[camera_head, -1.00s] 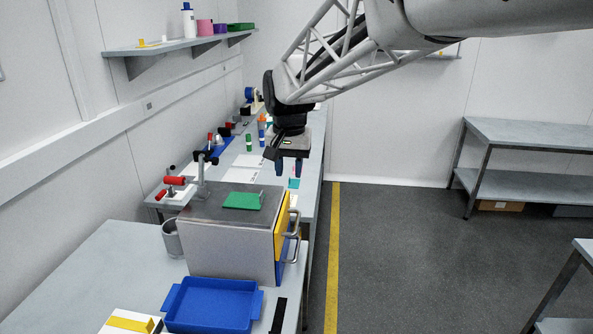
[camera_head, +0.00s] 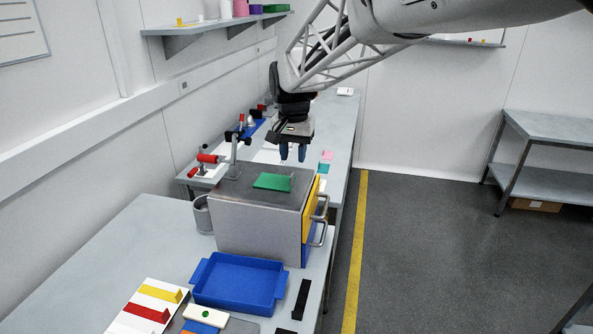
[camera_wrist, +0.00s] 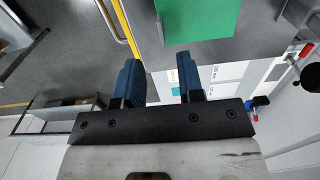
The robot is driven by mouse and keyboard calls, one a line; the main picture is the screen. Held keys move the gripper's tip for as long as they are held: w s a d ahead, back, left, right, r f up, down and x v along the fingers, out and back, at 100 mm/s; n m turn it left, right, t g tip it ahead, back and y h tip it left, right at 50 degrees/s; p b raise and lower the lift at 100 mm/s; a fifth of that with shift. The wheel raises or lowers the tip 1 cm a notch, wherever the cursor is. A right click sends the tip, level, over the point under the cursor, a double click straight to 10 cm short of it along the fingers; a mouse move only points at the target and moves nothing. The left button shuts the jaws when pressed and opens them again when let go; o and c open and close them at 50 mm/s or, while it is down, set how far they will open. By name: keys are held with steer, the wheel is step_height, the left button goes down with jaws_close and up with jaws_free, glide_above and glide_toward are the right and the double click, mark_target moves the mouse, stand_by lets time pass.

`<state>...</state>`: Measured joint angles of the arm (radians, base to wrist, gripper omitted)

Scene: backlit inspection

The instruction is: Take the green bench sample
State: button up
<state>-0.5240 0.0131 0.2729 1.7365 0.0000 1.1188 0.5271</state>
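A flat green sample (camera_head: 270,182) with a small upright tab at its right end lies on the grey top of a metal cabinet (camera_head: 255,229). It also shows at the top of the wrist view (camera_wrist: 205,18), cut off by the frame edge. My gripper (camera_head: 292,153) hangs pointing down above and behind the sample, near the cabinet's far right side, apart from it. In the wrist view, the blue fingers (camera_wrist: 160,82) are spread with nothing between them. The gripper is open and empty.
A clamp stand (camera_head: 234,158) and red-handled clamps (camera_head: 207,158) stand behind the cabinet. A blue tray (camera_head: 241,281) and a board with coloured strips (camera_head: 147,307) lie in front. Drawer handles (camera_head: 320,207) stick out at right. A wall shelf (camera_head: 215,30) is at upper left.

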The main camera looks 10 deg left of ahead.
mark_target(275, 177)
steer(key=shift+f, duration=0.65)
steer(key=shift+f, duration=0.15)
steer(key=shift+a+f, duration=0.15)
steer(key=shift+f, duration=2.3)
jaws_close()
